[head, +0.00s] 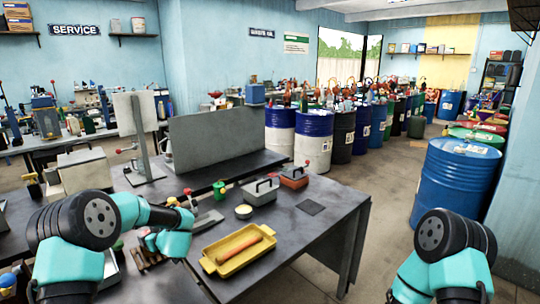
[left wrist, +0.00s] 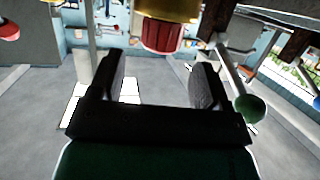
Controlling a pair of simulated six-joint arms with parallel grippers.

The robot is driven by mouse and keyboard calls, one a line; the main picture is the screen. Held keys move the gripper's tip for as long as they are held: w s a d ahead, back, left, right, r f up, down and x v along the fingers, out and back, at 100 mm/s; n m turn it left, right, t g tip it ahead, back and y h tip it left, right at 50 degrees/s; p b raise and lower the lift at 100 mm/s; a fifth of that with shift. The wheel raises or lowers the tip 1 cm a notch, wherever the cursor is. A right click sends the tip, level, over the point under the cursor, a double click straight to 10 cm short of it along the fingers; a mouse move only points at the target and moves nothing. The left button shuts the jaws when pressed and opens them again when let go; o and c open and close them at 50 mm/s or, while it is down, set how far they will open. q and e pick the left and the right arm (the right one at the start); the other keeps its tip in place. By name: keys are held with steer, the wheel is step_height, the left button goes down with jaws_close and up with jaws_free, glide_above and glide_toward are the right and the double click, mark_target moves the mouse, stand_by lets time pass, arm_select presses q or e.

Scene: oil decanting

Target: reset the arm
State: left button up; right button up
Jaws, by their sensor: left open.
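My left arm (head: 130,210) reaches over the left part of the dark workbench (head: 330,225) in the head view. Its jaws are hard to make out there. In the left wrist view my left gripper (left wrist: 160,68) is open, its two black fingers apart. A red ribbed cap (left wrist: 163,35) under a yellow body shows beyond the fingertips; I cannot tell whether it lies between them. A lever with a green knob (left wrist: 250,108) is beside the right finger. My right arm (head: 445,250) is at the lower right of the head view; its gripper is out of sight.
A yellow tray (head: 210,265) holding an orange roll stands near the bench front. A grey toolbox (head: 261,194), a red box (head: 294,179) and a green can (head: 219,190) stand behind it. A grey upright panel (head: 215,135) backs the bench. Blue drums (head: 455,185) stand beyond.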

arm_select(q)
steer(key=x, duration=0.5)
steer(key=shift+f, duration=0.1)
steer(key=shift+d, duration=0.1)
steer(key=shift+s+d+r, duration=0.35)
steer(key=shift+d, duration=0.15)
steer(key=v, duration=1.1)
steer(key=x, duration=1.2)
steer(key=shift+a+f, duration=0.1)
steer(key=shift+a, duration=0.1)
step_height(320, 180, up, 4)
steer(key=shift+s+d+f, duration=0.1)
steer(key=shift+s+d, duration=0.05)
steer(key=shift+s, duration=0.05)
steer(key=s+d+r, duration=0.1)
steer(key=s+d, duration=0.6)
steer(key=s, duration=0.5)
steer(key=shift+s+d, duration=0.25)
steer(key=shift+d, duration=0.15)
steer(key=shift+r, duration=0.1)
